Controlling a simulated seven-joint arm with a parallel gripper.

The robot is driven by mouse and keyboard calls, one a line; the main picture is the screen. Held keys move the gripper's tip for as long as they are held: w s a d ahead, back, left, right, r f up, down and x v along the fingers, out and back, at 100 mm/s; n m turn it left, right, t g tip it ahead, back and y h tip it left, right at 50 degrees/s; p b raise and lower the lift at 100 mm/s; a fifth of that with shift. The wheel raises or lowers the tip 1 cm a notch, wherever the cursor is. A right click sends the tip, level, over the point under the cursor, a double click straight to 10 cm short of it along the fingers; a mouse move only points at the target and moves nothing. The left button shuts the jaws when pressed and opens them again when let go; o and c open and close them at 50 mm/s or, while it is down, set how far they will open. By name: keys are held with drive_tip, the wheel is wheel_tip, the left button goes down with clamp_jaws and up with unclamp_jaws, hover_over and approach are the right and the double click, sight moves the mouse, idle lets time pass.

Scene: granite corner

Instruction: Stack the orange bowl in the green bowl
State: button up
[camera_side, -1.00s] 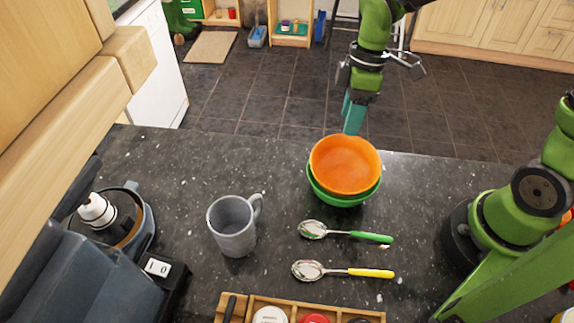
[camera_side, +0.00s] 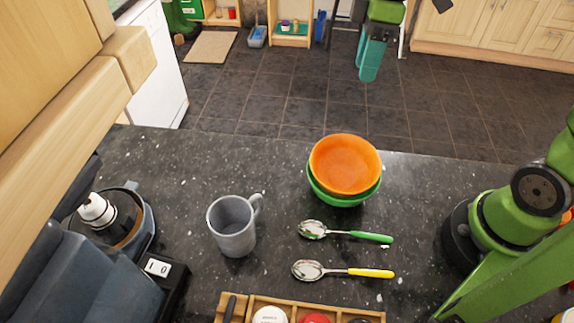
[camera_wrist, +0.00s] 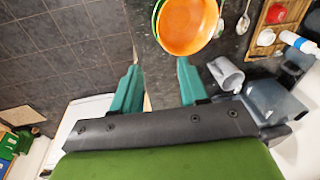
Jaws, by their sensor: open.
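The orange bowl (camera_side: 345,163) sits inside the green bowl (camera_side: 341,199) near the back edge of the counter. Only the green bowl's near and left rim shows below it. In the wrist view the orange bowl (camera_wrist: 187,25) is at the top, with a thin strip of the green bowl (camera_wrist: 155,20) at its left. My gripper (camera_side: 370,74) is well above and apart from the bowls. In the wrist view its two teal fingers (camera_wrist: 158,88) are spread apart with nothing between them.
A grey mug (camera_side: 232,227) stands left of the bowls. A green-handled spoon (camera_side: 345,234) and a yellow-handled spoon (camera_side: 343,271) lie in front. A wooden tray (camera_side: 262,301) is at the front edge. A coffee machine (camera_side: 105,225) stands at the left.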

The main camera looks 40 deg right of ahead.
drive_tip(key=d+f, duration=0.1)
drive_tip(key=f, duration=0.1)
drive_tip(key=w+d+f+m+g, duration=0.1)
drive_tip(key=d, duration=0.1)
drive_tip(key=w+d+f+m, duration=0.1)
drive_tip(key=f, duration=0.1)
drive_tip(key=shift+d+f+g+y, duration=0.3)
drive_tip(key=shift+g+y, duration=0.1)
drive_tip(key=c, duration=0.7)
drive_tip(key=d+f, duration=0.1)
drive_tip(key=d+f+m+g+y, duration=0.1)
drive_tip(key=f, duration=0.1)
drive_tip(key=d+f+y, duration=0.1)
drive_tip(key=f, duration=0.1)
drive_tip(key=shift+w+d+f+m+g, duration=0.1)
drive_tip(key=shift+w+f+m+g, duration=0.1)
drive_tip(key=shift+w+m+g, duration=0.15)
clamp_jaws()
drive_tip(key=w+d+f+m+y, duration=0.1)
drive_tip(key=d+f+m+y, duration=0.35)
drive_tip(key=f+y, duration=0.5)
drive_tip(key=y, duration=0.3)
approach(346, 138)
drive_tip(key=w+a+f, duration=0.1)
drive_tip(key=w+a, duration=0.1)
drive_tip(key=a, duration=0.1)
drive_tip(key=shift+s+a+f+n, duration=0.15)
drive_tip(key=shift+s+a+n, duration=0.15)
drive_tip(key=shift+s+a, duration=0.75)
drive_tip(key=shift+s, duration=0.35)
